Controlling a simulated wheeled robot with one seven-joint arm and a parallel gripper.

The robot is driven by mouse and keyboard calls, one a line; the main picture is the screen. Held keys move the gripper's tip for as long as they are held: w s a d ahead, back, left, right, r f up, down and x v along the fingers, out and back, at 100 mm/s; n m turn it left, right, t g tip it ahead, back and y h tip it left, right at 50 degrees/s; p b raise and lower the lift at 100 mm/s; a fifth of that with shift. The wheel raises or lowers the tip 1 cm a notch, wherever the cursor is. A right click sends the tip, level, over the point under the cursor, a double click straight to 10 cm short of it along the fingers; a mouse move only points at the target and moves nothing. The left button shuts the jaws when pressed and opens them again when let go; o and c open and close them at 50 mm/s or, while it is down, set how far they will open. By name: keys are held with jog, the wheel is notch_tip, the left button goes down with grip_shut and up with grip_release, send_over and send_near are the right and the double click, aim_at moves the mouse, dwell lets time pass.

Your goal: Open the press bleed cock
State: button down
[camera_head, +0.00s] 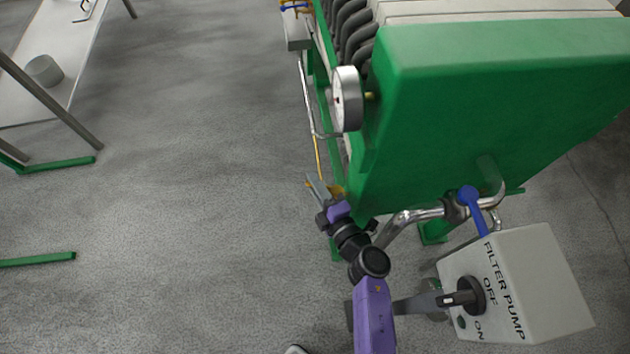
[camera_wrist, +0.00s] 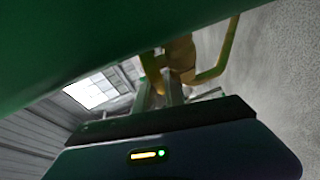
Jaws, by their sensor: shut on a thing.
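The press bleed cock (camera_wrist: 178,55) is a brass-coloured body in the wrist view, with a bent yellow arm (camera_wrist: 222,60) reaching out to its right. In the head view only a small yellow-brass part of the cock (camera_head: 337,189) shows low beside the green press end, partly hidden by my gripper. My gripper (camera_head: 318,188) is at the cock, its fingers shut on it. In the wrist view my fingers (camera_wrist: 160,92) reach up to the brass part. The exact grip and the cock's turn are hard to tell.
The green filter press (camera_head: 480,110) fills the right, with a round gauge (camera_head: 347,98) above my gripper. A pipe with a blue-handled valve (camera_head: 470,197) and the filter pump switch box (camera_head: 520,285) stand close right of my arm. The floor (camera_head: 190,180) to the left is clear.

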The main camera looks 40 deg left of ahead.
jog(key=shift+d+f, duration=0.1)
jog(key=c, duration=1.4)
grip_release()
jog(key=o, duration=0.7)
notch_tip(320, 180, up, 12)
jog(key=p, duration=0.7)
jog(key=shift+w+a+f, duration=0.2)
jog(key=shift+w+f, duration=0.05)
notch_tip(320, 180, up, 6)
jog(key=p, duration=0.3)
jog(key=shift+f, duration=0.25)
jog(key=shift+s+d+r+p, duration=0.15)
jog(key=shift+r+p, duration=0.25)
jog(key=shift+r, duration=0.5)
jog(key=c, duration=0.7)
jog(key=shift+s+r+p, duration=0.1)
jog(key=shift+r+p, duration=0.3)
jog(key=shift+r, duration=0.3)
